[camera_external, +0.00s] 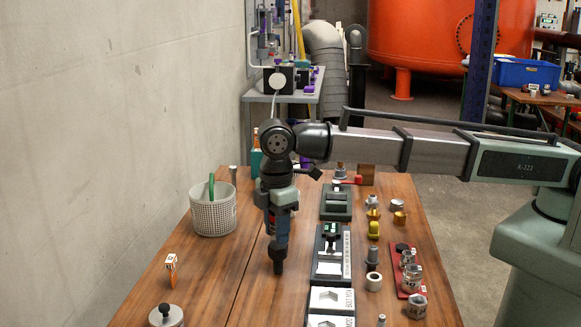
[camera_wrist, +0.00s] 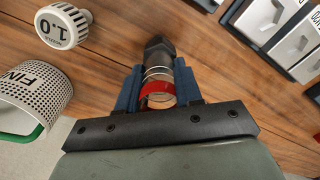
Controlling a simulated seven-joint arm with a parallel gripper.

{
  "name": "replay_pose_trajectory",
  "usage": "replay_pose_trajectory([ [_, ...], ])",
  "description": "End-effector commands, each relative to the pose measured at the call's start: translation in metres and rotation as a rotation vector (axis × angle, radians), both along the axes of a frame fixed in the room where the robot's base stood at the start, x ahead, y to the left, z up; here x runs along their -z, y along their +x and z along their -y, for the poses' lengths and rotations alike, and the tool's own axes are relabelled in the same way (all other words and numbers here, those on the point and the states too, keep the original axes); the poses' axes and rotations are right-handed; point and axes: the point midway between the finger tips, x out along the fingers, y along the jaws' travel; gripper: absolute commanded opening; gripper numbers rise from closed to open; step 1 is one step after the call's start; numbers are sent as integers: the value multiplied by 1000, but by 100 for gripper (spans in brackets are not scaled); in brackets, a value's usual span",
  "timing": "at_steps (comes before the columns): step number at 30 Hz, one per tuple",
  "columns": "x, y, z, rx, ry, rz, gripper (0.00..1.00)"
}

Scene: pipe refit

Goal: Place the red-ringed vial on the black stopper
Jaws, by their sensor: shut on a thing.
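The red-ringed vial (camera_wrist: 158,95) is between the blue fingers of my gripper (camera_wrist: 160,93) in the wrist view. It has a red band and thin silvery rings. A black faceted piece (camera_wrist: 158,50) shows at its far end; I cannot tell if it is part of the vial or the black stopper under it. In the external view my gripper (camera_external: 275,243) points down over the left half of the table, with a black piece (camera_external: 278,266) just below the fingers. Whether that piece touches the table is unclear.
Black fixtures with white blocks (camera_external: 330,262) line the middle. Several fittings and a red tray (camera_external: 394,270) are at right.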

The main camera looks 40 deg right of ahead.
Motion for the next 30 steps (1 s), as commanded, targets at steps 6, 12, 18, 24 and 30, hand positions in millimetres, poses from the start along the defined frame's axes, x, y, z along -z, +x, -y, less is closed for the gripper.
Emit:
replay_pose_trajectory([
  [6, 0, 0, 0, 0, 1, 0, 5],
  [12, 3, 0, 0, 0, 1, 0, 38],
  [18, 3, 0, 0, 0, 1, 0, 57],
  [24, 3, 0, 0, 0, 1, 0, 60],
  [30, -3, 0, 0, 0, 1, 0, 60],
])
